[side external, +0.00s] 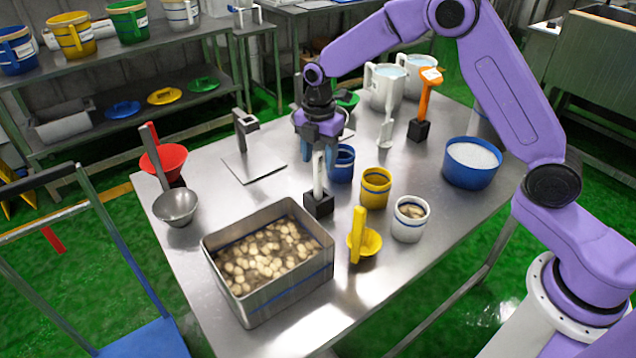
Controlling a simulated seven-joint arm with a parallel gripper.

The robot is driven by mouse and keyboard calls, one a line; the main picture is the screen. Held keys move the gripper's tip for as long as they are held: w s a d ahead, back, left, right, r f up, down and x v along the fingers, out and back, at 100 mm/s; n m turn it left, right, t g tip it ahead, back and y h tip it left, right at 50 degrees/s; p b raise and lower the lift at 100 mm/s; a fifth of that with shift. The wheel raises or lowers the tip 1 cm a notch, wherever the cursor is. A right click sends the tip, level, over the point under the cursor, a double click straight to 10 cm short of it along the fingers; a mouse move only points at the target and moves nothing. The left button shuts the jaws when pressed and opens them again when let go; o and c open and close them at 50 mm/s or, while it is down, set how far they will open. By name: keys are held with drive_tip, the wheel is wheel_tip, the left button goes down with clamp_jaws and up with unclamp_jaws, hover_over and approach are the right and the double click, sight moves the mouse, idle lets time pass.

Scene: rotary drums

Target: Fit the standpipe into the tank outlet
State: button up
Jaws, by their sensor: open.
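A white upright piece (318,175) stands in a black block (319,206) near the middle of the steel table; it may be the standpipe, but I cannot tell for sure. My gripper (320,142) points down, open, at the top of this white piece. I cannot tell whether the fingers touch it or are around it. A rectangular steel tank (283,297) with a blue line holds many pale, rounded pieces in liquid, in front and to the left of my gripper. No outlet can be made out in it.
Near my gripper stand a blue cup (341,165), a yellow cup (375,190), a white cup (409,220) and a yellow scoop (364,242). A steel bowl (176,207) and red funnel (165,158) are left. An orange-handled tool (426,92) and blue tub (471,165) are right.

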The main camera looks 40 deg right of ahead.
sight(318, 167)
drive_tip(key=shift+w+f, duration=0.1)
drive_tip(key=shift+f, duration=1.8)
clamp_jaws()
wheel_tip(318, 167, up, 15)
drive_tip(key=s+a+m, duration=0.2)
drive_tip(key=s+a, duration=0.1)
drive_tip(key=a, duration=0.3)
drive_tip(key=s+a+m, duration=0.2)
drive_tip(key=s+a, duration=0.1)
drive_tip(key=a, duration=0.4)
drive_tip(key=shift+w+a+f, duration=0.1)
drive_tip(key=shift+w+f, duration=0.05)
drive_tip(key=shift+f, duration=2.15)
